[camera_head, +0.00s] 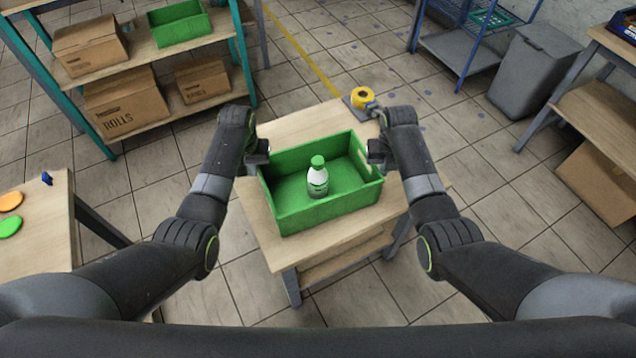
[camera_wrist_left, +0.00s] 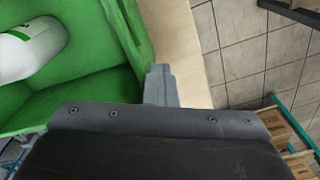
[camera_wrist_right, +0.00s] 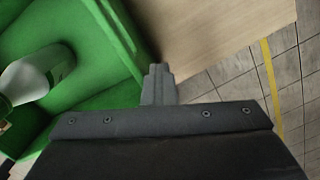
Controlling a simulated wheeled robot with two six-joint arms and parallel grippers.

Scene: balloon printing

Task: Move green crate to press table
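The green crate (camera_head: 310,212) rests on a small wooden table, with a white bottle with a green cap (camera_head: 318,178) standing inside it. My left gripper (camera_head: 261,153) is at the crate's left end wall, near the rim. My right gripper (camera_head: 374,152) is at the right end wall, next to its handle slot. The left wrist view shows the crate wall (camera_wrist_left: 125,35) beside the finger (camera_wrist_left: 158,86). The right wrist view shows the wall (camera_wrist_right: 118,35) beside the finger (camera_wrist_right: 158,84). Only one finger shape shows in each wrist view, so grip on the crate is unclear.
The wooden table (camera_head: 330,240) has a yellow tape roll (camera_head: 362,97) at its back right corner. A shelf (camera_head: 150,50) with cardboard boxes and another green crate (camera_head: 180,24) stands back left. A table with orange and green discs (camera_head: 8,226) is at left. A grey bin (camera_head: 540,70) stands back right.

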